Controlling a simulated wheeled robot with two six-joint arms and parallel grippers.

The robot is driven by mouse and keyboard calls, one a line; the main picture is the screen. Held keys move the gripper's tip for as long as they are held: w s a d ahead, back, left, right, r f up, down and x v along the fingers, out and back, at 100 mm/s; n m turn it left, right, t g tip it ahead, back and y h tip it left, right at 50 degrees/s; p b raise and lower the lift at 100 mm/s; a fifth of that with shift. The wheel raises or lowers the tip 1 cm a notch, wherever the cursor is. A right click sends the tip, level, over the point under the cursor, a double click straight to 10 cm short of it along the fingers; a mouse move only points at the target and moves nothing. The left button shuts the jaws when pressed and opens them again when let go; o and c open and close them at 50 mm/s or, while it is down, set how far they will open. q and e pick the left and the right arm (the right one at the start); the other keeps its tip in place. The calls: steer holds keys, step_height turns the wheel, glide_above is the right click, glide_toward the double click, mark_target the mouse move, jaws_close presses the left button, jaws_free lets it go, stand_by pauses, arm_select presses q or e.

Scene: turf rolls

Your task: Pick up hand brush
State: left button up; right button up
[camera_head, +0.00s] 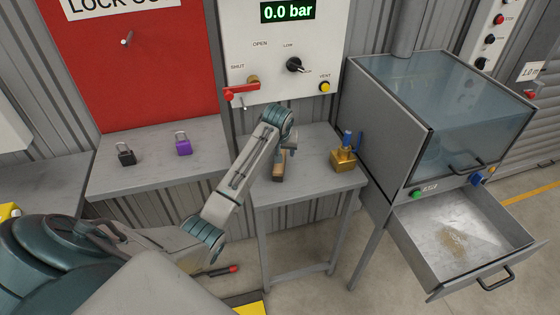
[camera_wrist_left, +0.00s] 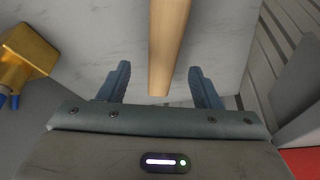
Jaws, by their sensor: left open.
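The hand brush (camera_head: 278,168) lies on a small grey table (camera_head: 318,153) in the head view, its far part covered by my left arm and gripper. In the left wrist view its pale wooden handle (camera_wrist_left: 168,45) runs from the top edge down between the fingers. My left gripper (camera_wrist_left: 161,82) is open, with one blue-grey finger on each side of the handle and visible gaps to both. In the head view my left gripper (camera_head: 288,148) is over the brush, small and partly hidden by the wrist. My right gripper is not in view.
A brass block with blue parts (camera_head: 344,160) stands right of the brush. A cabinet with an open drawer (camera_head: 455,240) holding brownish debris is further right. Black (camera_head: 126,154) and purple (camera_head: 183,145) padlocks sit on the left shelf. A valve panel (camera_head: 285,50) is behind.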

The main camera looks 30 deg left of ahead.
arm_select(q)
steer(key=shift+p+x, duration=0.95)
steer(key=shift+x, duration=1.95)
steer(key=shift+s, duration=0.2)
steer(key=c, duration=1.2)
steer(key=shift+r, duration=0.1)
steer(key=shift+a+r+b, duration=0.1)
steer(key=shift+r+b, duration=0.25)
steer(key=shift+r, duration=0.1)
step_height(320, 180, up, 2)
steer(key=shift+r+b, duration=0.15)
steer(key=shift+b, duration=0.4)
steer(key=s+d+b, duration=0.1)
steer(key=s+d, duration=0.2)
steer(key=s+d+r+b, duration=0.1)
steer(key=s+d, duration=0.2)
steer(key=d, duration=0.1)
steer(key=s+d+b, duration=0.1)
steer(key=s+d, duration=0.2)
steer(key=s, duration=0.1)
steer(key=shift+d+r, duration=0.2)
steer(key=shift+d, duration=0.2)
steer(key=shift+s+d+r, duration=0.15)
steer(key=shift+s+d, duration=0.25)
steer(key=shift+s, duration=0.15)
